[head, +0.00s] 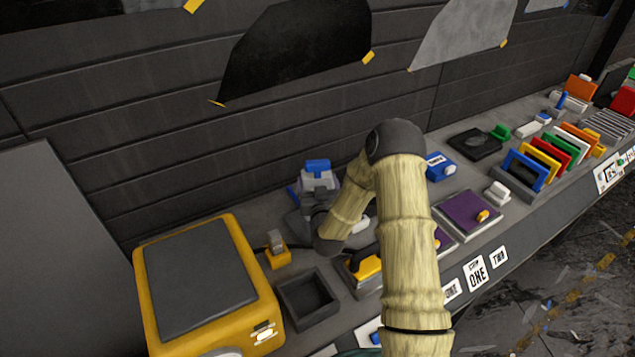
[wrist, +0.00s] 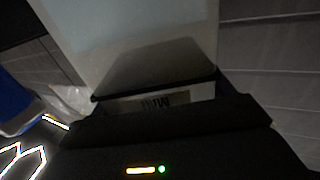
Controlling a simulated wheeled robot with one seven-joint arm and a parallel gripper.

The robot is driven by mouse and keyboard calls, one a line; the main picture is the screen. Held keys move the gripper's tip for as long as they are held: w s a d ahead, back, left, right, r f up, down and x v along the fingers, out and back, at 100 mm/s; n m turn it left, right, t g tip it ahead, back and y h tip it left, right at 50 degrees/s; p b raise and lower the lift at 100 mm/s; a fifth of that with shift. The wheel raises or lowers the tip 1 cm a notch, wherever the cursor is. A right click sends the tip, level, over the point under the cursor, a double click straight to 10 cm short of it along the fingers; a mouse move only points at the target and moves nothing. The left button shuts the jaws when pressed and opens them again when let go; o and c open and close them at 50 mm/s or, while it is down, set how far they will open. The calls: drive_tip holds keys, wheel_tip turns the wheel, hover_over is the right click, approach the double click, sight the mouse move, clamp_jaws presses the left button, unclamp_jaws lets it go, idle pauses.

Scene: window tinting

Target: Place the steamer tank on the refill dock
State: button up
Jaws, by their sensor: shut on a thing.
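The steamer tank (head: 320,182), a pale grey body with a blue cap, is at the back of the bench against the dark wall. My gripper (head: 316,200) is shut on it from the front. In the wrist view the tank (wrist: 130,40) is a large pale, translucent block between the dark jaws, with a dark lettered label low on it. A blue part (head: 293,195) shows at the tank's left edge and may be the refill dock; most of it is hidden. I cannot tell whether the tank touches it.
A yellow case (head: 262,270) with a grey top stands at front left. Beside it are a small yellow holder (head: 278,257) and an empty dark tray (head: 307,298). Purple pads (head: 468,212), a blue item (head: 441,167) and a row of coloured cards lie to the right of my arm.

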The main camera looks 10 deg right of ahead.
drive_tip(key=shift+f, duration=0.2)
drive_tip(key=o, duration=1.3)
drive_tip(key=shift+s+r, duration=0.1)
drive_tip(key=s+b, duration=0.1)
drive_tip(key=s, duration=0.1)
drive_tip(key=s+b, duration=0.1)
drive_tip(key=s, duration=0.4)
drive_tip(key=shift+s+a+b, duration=0.15)
drive_tip(key=shift+a+b, duration=0.15)
drive_tip(key=shift+b, duration=0.1)
drive_tip(key=shift+s, duration=0.1)
